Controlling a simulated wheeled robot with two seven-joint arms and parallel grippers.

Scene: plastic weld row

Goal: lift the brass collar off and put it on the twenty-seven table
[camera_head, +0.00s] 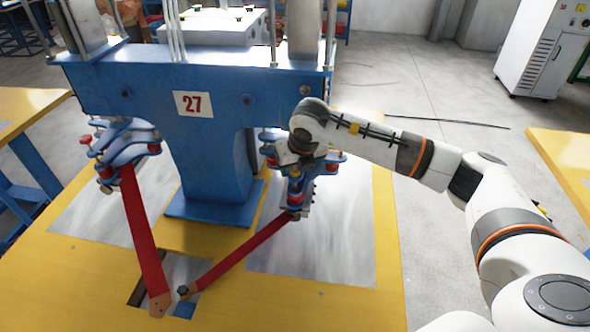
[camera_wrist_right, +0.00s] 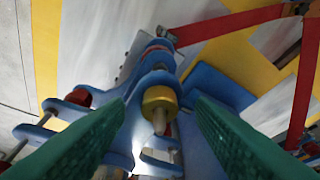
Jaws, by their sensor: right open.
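The brass collar (camera_wrist_right: 158,100) shows in the right wrist view as a yellow ring around a pale tip on the blue clamp assembly (camera_wrist_right: 150,62). My right gripper (camera_wrist_right: 160,112) is open, its green fingers on either side of the collar with gaps visible. The twenty-seven table (camera_head: 75,285) is yellow with grey metal plates and bears the machine. My left gripper is not in view.
Two red straps (camera_head: 143,235) run from the clamp heads to the table's front middle, by a slot (camera_head: 178,275). A grey plate (camera_head: 320,255) right of the straps is bare. Other yellow tables stand left (camera_head: 30,105) and right (camera_head: 565,155).

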